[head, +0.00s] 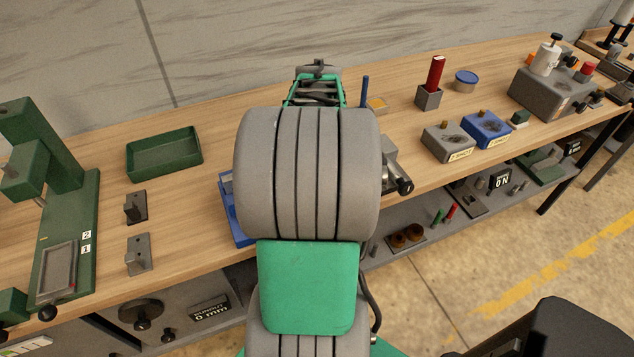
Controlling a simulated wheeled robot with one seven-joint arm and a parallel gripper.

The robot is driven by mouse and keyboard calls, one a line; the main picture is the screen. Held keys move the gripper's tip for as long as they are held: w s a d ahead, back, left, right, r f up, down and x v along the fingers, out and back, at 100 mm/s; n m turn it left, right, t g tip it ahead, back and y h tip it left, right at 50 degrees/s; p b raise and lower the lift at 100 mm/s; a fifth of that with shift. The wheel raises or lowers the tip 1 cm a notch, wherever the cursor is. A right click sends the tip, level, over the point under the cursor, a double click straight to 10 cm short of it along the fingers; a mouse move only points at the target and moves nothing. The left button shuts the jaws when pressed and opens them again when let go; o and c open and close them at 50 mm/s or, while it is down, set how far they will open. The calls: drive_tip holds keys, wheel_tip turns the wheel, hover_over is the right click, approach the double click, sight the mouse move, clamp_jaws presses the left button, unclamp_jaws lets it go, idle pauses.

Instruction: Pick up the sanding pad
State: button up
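I cannot pick out the sanding pad with certainty. A small dark green block with a pale top (519,118) lies on the bench at the right, beside the blue fixture. A small flat yellowish piece (377,105) lies just right of my arm, partly hidden by it. My arm's thick grey segments and green cover fill the middle of the head view. A green and dark end part (317,89) shows beyond them over the back of the bench. No fingertips can be made out, and whatever lies behind the arm is hidden.
The wooden bench (205,220) runs across the view. On it are a green tray (164,153), a green press (65,215), a partly covered blue tray (236,218), grey (447,143) and blue (487,130) fixtures, and a red piece in a holder (435,80). A lower shelf holds small parts.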

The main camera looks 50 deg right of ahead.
drive_tip(key=shift+f, duration=0.4)
clamp_jaws()
idle(0.4)
